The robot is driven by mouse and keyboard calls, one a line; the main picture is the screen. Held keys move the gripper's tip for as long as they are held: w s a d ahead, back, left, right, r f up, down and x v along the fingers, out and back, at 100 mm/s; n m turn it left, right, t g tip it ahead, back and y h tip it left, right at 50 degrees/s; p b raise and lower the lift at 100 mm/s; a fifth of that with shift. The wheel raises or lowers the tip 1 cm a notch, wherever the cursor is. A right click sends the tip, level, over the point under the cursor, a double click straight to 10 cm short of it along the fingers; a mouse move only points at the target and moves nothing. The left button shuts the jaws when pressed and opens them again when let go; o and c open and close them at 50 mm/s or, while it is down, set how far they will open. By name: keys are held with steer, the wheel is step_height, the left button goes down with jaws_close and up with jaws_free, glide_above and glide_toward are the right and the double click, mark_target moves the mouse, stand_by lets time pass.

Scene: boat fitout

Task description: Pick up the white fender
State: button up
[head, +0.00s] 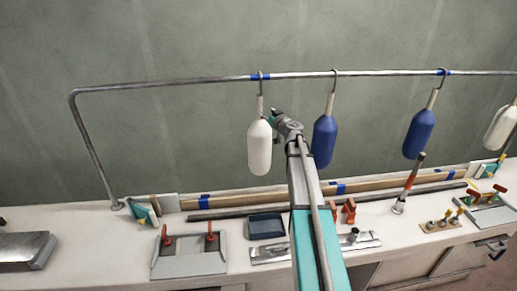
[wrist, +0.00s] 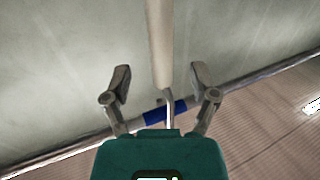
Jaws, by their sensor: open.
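A white fender (head: 259,147) hangs upright by a hook from the metal rail, left of centre in the head view. My gripper (head: 272,119) is beside the top of this fender, just right of its neck. In the wrist view my gripper (wrist: 159,80) is open, with a pale neck (wrist: 158,45) showing between its two fingers, apart from both. The hook (wrist: 170,108) and a blue band on the rail show beyond it. The fender's body is out of the wrist view. Another white fender (head: 500,128) hangs at the far right edge of the head view.
Two blue fenders (head: 324,140) (head: 420,132) hang right of my arm. The rail (head: 170,84) runs above the pale counter (head: 90,212). A grey tray with red-handled items (head: 188,258), a dark blue box (head: 266,227) and a steel plate (head: 362,241) lie below.

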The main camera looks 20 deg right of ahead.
mark_target(261, 109)
steer(key=shift+w, duration=0.2)
steer(key=shift+w+a+f, duration=0.1)
steer(key=shift+w+a, duration=0.1)
steer(key=shift+w, duration=1.1)
steer(key=shift+w+a, duration=0.15)
steer(key=shift+w, duration=1.15)
jaws_close()
